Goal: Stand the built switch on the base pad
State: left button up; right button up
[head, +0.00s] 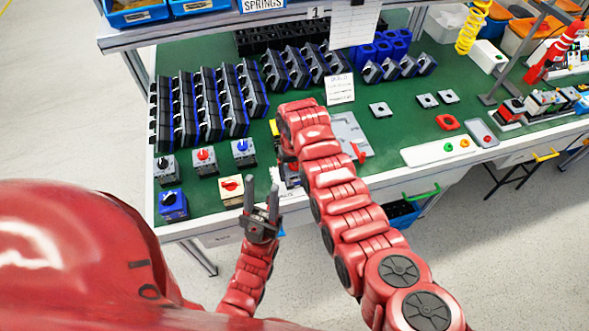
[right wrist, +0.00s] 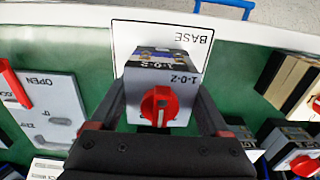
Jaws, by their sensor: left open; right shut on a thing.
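The built switch (right wrist: 165,75), a grey block with a red knob and a 1-0-2 label, is between the fingers of my right gripper (right wrist: 160,103), which is shut on it. Behind it in the right wrist view is the white base pad (right wrist: 128,38), marked BASE, partly hidden by the switch. I cannot tell whether the switch touches the pad. In the head view my right arm largely hides the right gripper (head: 288,172) and the switch. My left gripper (head: 261,196) is open and empty, near the table's front edge.
Other finished switches stand at the table's left front, including one with a red knob (head: 204,160) and a yellow-topped one (head: 231,188). A grey plate (right wrist: 50,105) marked OPEN lies beside the pad. Rows of black modules (head: 210,100) fill the back left.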

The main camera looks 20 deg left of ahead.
jog(key=shift+f, duration=0.1)
jog(key=shift+f, duration=0.15)
jog(key=o, duration=1.3)
jog(key=shift+r, duration=0.3)
jog(key=shift+w+r, duration=0.15)
jog(key=shift+r, duration=0.1)
notch_tip(320, 180, up, 4)
jog(key=shift+r+b, duration=0.15)
jog(key=shift+b, duration=0.7)
notch_tip(320, 180, up, 6)
jog(key=shift+r+p, duration=0.1)
jog(key=shift+p, duration=1.1)
jog(key=shift+r+p, duration=0.35)
jog(key=shift+r, duration=0.15)
